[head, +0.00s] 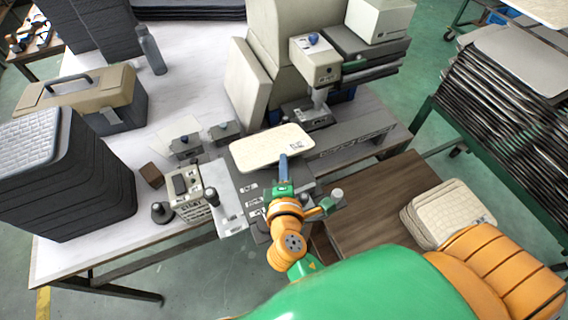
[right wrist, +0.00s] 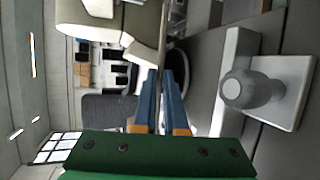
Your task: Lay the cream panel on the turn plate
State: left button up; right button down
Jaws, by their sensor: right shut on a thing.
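The cream panel (head: 262,146) is a flat rounded rectangle with a small printed label near its right end. My right gripper (head: 283,163) is shut on its near edge and holds it roughly level over the grey fixture in the head view. My left gripper is not in view.
A cream machine (head: 316,62) stands just behind the panel. A control box (head: 188,190) with a knob sits to the left. A stack of cream panels (head: 448,212) lies on the brown table at right. Dark tray stacks (head: 95,180) and a toolbox (head: 88,92) stand at left.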

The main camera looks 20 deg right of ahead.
jog(key=c, duration=0.9)
grip_release()
jog(key=shift+s, duration=0.15)
jog(key=v, duration=0.7)
jog(key=shift+r+p, duration=0.1)
jog(key=shift+p, duration=0.25)
